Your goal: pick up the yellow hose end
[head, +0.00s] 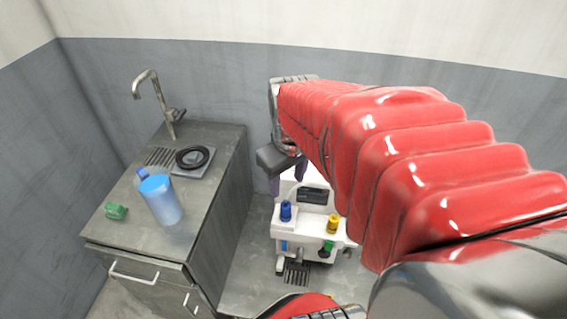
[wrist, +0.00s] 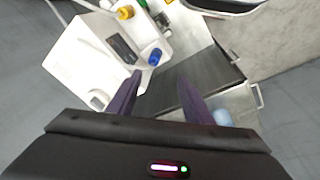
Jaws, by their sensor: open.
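The yellow hose end (head: 333,224) stands at the front right of a white machine (head: 317,208). It also shows near the top of the wrist view (wrist: 125,12), on the white machine's edge. My gripper (head: 287,184) has purple fingers spread apart, with nothing seen between them. In the wrist view my gripper (wrist: 160,75) sits below the blue hose end (wrist: 155,57), and the yellow one is farther up and left, apart from the fingers. In the head view my red arm covers part of the machine's right side.
A blue hose end (head: 286,210) and a green one (head: 327,247) are near the yellow one. A counter (head: 213,150) at the left holds a blue container (head: 161,200), a green object (head: 116,211), a black ring (head: 194,157) and a faucet (head: 155,100). Walls enclose the back.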

